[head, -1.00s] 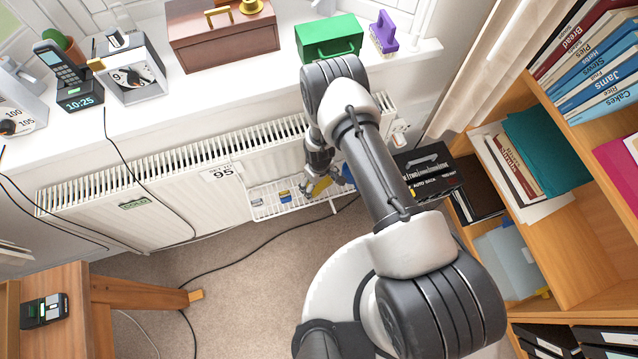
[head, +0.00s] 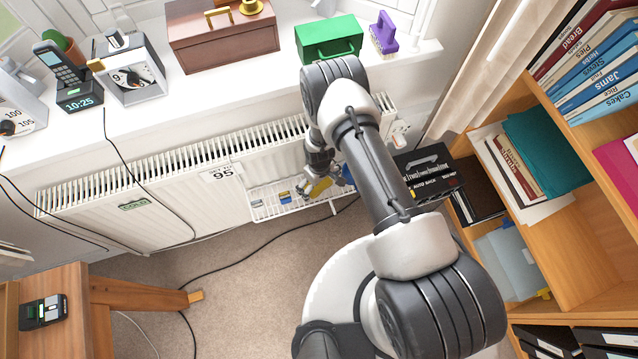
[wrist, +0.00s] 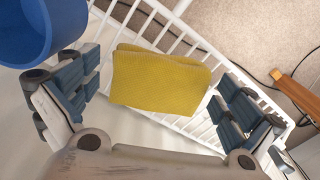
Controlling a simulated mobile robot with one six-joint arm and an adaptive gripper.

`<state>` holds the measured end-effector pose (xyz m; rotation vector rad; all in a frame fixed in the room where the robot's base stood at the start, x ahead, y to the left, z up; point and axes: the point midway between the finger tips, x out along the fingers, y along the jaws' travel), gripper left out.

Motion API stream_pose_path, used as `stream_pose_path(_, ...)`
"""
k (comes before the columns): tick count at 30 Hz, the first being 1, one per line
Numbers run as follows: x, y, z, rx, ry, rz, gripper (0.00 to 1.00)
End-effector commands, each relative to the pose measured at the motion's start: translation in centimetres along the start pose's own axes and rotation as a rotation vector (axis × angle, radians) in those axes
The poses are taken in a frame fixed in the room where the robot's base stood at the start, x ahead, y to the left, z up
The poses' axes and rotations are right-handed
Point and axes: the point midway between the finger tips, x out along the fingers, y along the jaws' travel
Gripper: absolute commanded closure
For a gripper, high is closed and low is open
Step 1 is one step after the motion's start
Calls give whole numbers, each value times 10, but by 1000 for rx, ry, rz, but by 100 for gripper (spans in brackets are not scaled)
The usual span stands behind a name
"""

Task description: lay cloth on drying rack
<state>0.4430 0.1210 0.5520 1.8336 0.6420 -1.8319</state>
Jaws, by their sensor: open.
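A folded yellow cloth (wrist: 160,80) lies on the white wire drying rack (wrist: 185,42) in the wrist view, between my open fingers and apart from both of them. My gripper (wrist: 155,98) is open above the cloth. In the head view the rack (head: 262,203) hangs on the front of the radiator. The cloth (head: 320,187) shows there as a small yellow patch below my gripper (head: 318,178), partly hidden by my arm.
A blue round thing (wrist: 40,28) is close to the left finger in the wrist view. A small blue and yellow item (head: 285,197) sits on the rack. A black box (head: 428,172) stands right of my arm. The carpet (head: 255,270) is mostly clear, with a cable across it.

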Motion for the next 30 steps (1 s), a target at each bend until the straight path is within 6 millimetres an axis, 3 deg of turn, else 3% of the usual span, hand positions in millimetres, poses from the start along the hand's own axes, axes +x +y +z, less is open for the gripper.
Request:
stream_pose_path(5,-21,0,-1,0,2,1,0)
stream_pose_path(12,-75,1,-1,0,2,1,0)
stream_pose_path(18,-109,0,0,0,0,0,0)
stream_pose_path(24,-122,0,0,0,-1,0,0)
stream_pose_path(30,-123,0,0,0,-1,0,0)
